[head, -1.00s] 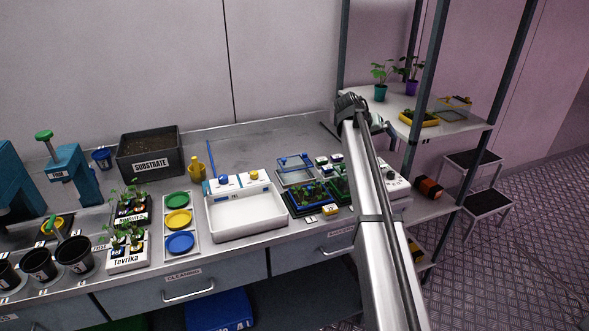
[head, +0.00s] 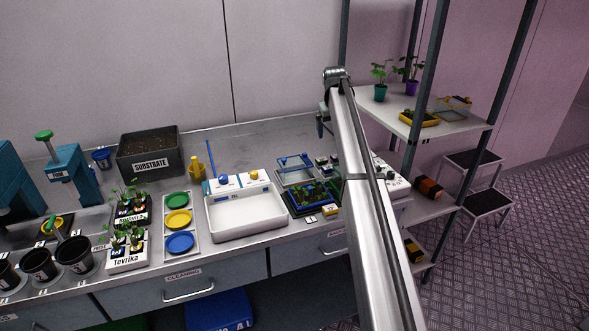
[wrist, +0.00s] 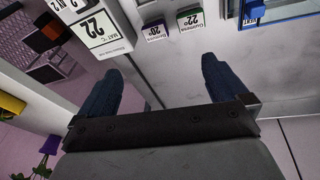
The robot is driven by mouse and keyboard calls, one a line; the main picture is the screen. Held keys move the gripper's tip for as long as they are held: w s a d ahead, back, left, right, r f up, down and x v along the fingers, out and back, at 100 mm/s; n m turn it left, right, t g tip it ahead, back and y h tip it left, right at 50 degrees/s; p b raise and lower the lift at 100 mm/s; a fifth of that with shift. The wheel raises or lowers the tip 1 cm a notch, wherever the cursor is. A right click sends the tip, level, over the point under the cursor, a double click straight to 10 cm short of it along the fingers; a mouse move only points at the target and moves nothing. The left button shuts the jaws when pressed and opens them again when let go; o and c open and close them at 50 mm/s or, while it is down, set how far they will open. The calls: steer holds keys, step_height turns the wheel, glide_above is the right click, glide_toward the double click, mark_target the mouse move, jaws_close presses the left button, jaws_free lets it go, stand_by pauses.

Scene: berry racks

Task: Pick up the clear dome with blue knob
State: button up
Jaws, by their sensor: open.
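The clear dome (head: 296,176), a see-through cover with blue edging and a blue handle on top, sits on the bench behind the blue seedling tray (head: 290,207). Part of a blue-edged clear piece, likely the same dome (wrist: 284,15), shows at the top right of the wrist view. My gripper (head: 321,128) is above the back of the bench, to the right of the dome and apart from it. In the wrist view its dark blue fingers (wrist: 160,85) are wide apart with nothing between them.
Small display boxes (wrist: 190,20) stand near the dome, and a larger white display (wrist: 101,32) is at the wrist view's upper left. A metal shelf (head: 463,122) with plants and a yellow tray (head: 425,121) stands to the right. The back of the bench is mostly clear.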

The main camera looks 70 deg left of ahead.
steer(key=s+a+n+g, duration=0.1)
steer(key=s+n+g, duration=0.2)
steer(key=s+n, duration=0.25)
steer(key=n+g+h, duration=0.2)
steer(key=n+g, duration=0.2)
steer(key=n, duration=1)
glide_toward(296, 162)
steer(key=shift+t, duration=0.3)
steer(key=x, duration=1.1)
steer(key=shift+s, duration=0.35)
steer(key=c, duration=0.7)
steer(key=shift+o, duration=0.2)
steer(key=shift+r, duration=0.1)
